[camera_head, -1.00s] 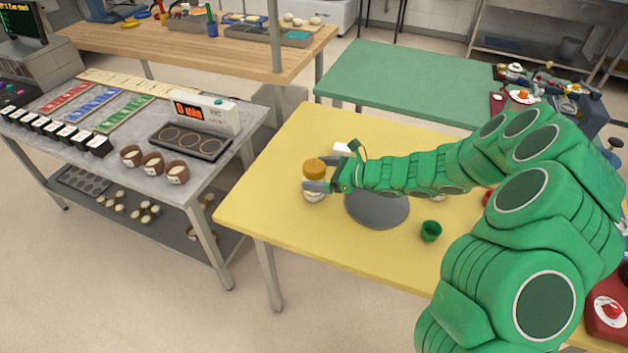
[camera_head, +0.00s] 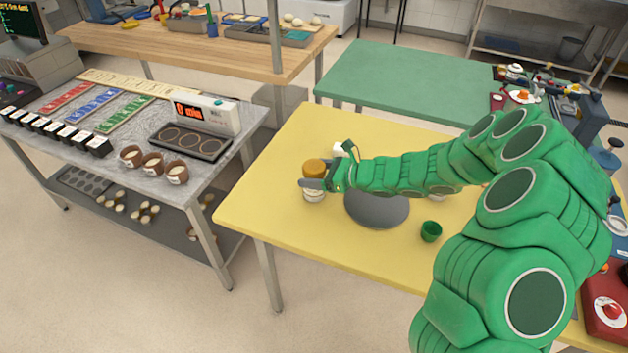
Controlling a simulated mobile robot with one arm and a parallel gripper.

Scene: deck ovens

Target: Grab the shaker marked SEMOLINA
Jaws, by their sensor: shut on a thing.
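A shaker (camera_head: 314,168) with an orange-brown lid and a pale lower body stands near the left side of the yellow table (camera_head: 262,216). Any lettering on it is too small to read. My green arm reaches in from the right, and my gripper (camera_head: 312,184) is shut on the shaker, around it just below the lid. The gripper hides the middle of the shaker. The shaker looks upright; I cannot tell whether its base touches the table.
A grey round plate (camera_head: 376,211) lies right of the shaker, under my arm. A small green cup (camera_head: 431,231) stands near the front. A white object (camera_head: 339,149) sits just behind my gripper. The table's front left is clear. A grey counter (camera_head: 250,118) stands to the left.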

